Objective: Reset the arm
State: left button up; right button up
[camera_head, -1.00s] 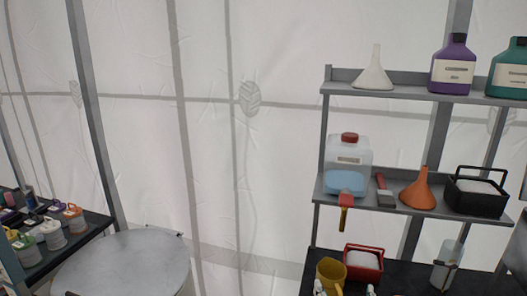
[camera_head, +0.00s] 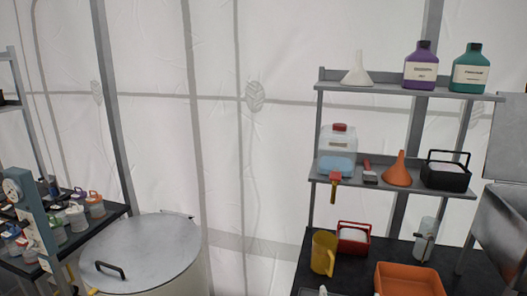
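Neither of my grippers can be made out in the head view. No arm of mine is clearly visible, so I cannot tell the pose of either arm. A small white shape (camera_head: 322,291) is cut off by the bottom edge, and I cannot tell what it is.
A grey two-tier shelf (camera_head: 395,88) holds bottles, funnels and a black caddy (camera_head: 447,172). Below, a dark table (camera_head: 350,277) carries a yellow mug (camera_head: 323,252), red caddy (camera_head: 353,238) and orange bin (camera_head: 408,280). A lidded drum (camera_head: 145,250) and a crowded bench (camera_head: 112,215) stand left.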

jog(key=s+d+f+g+h, duration=0.1)
jog(key=s+d+f+g, duration=0.2)
jog(key=s+f, duration=0.15)
jog(key=s+a+f+n+g+y, duration=0.1)
jog(key=s+f+g, duration=0.25)
jog(key=s, duration=0.45)
jog(key=s+a+f+n+g+y, duration=0.15)
jog(key=s+g, duration=0.25)
jog(key=s, duration=0.4)
jog(key=s+f+n+g+y, duration=0.1)
jog(key=s+f+g, duration=0.25)
jog(key=s, duration=0.45)
notch_tip(320, 180, down, 34)
jog(key=s+f+g+b, duration=0.1)
jog(key=s+b, duration=0.2)
jog(key=b, duration=0.3)
pick_arm(q)
notch_tip(320, 180, down, 10)
jog(key=b, duration=0.4)
jog(key=shift+w, duration=0.4)
pick_arm(e)
jog(key=s+d+f+g, duration=0.1)
jog(key=s+d+f, duration=0.1)
jog(key=s+f, duration=1.3)
notch_tip(320, 180, down, 3)
jog(key=shift+s+d+r, duration=0.2)
jog(key=shift+s+d, duration=0.1)
jog(key=shift+d, duration=0.1)
